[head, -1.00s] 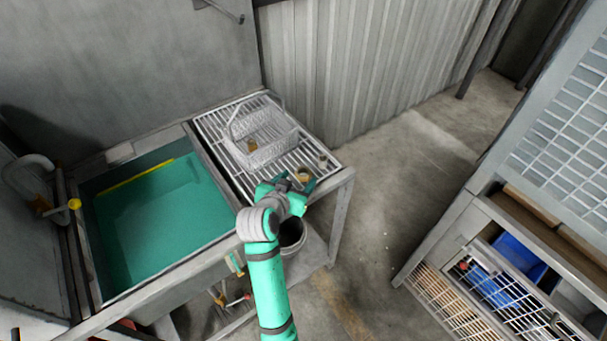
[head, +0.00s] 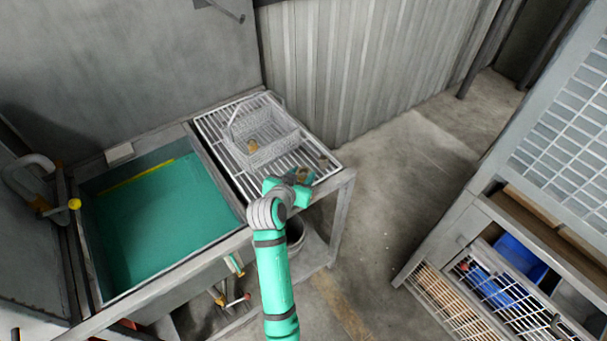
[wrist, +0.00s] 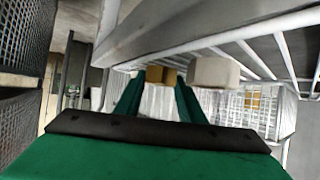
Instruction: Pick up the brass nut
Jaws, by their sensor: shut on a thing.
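The brass nut (head: 302,175) is a small brown-gold piece at the front right of the slatted rack in the head view. My green gripper (head: 296,183) reaches over the rack's front edge and is shut on it. In the wrist view the nut (wrist: 160,74) shows between the far ends of my two green fingers (wrist: 158,88). The fingers hide part of it in the head view. I cannot tell whether it still touches the slats.
The slatted rack (head: 217,135) holds a wire basket (head: 277,142) with a brass-coloured piece (head: 252,146) inside. A small grey-brown piece (head: 323,160) stands right of my gripper and shows pale in the wrist view (wrist: 215,72). A teal-filled sink (head: 160,220) lies left.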

